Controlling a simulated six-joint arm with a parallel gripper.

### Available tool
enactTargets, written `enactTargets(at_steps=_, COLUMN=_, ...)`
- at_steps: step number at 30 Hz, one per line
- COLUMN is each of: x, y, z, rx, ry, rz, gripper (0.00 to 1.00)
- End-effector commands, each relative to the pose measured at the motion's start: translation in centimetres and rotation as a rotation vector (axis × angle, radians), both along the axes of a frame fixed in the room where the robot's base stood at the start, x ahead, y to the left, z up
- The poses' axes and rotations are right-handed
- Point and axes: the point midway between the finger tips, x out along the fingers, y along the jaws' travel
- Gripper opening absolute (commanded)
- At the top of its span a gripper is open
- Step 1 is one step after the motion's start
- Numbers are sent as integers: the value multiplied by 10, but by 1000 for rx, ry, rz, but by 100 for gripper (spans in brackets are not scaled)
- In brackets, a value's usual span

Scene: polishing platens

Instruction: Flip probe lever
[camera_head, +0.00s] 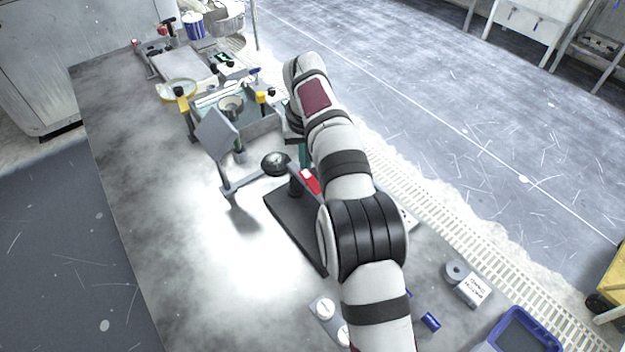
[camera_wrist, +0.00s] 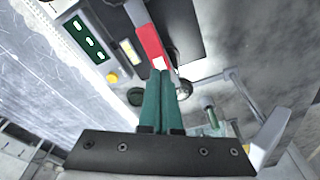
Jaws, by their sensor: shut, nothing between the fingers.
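A gauge stand on a black base plate (camera_head: 290,228) stands mid-bench. Its red part with a white patch (camera_head: 310,181) shows beside my arm. I cannot tell for sure which part is the probe lever. In the wrist view the red part (camera_wrist: 148,42) lies just beyond the fingertips of my gripper (camera_wrist: 160,74). The teal fingers are together with nothing between them; I cannot tell whether they touch the red part. In the head view my arm hides most of the gripper and part of the stand.
Behind are a clear-walled tray with yellow clamps (camera_head: 262,97) and a blue cup (camera_head: 194,26). A blue bin (camera_head: 521,335) is at lower right. The bench's left side is clear.

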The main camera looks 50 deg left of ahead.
Motion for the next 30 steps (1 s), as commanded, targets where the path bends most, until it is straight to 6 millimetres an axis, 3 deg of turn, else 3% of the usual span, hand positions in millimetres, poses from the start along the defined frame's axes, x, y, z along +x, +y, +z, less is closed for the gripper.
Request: enactTargets(at_steps=30, x=0, y=0, z=-9, rx=0, ry=0, rz=0, gripper=0)
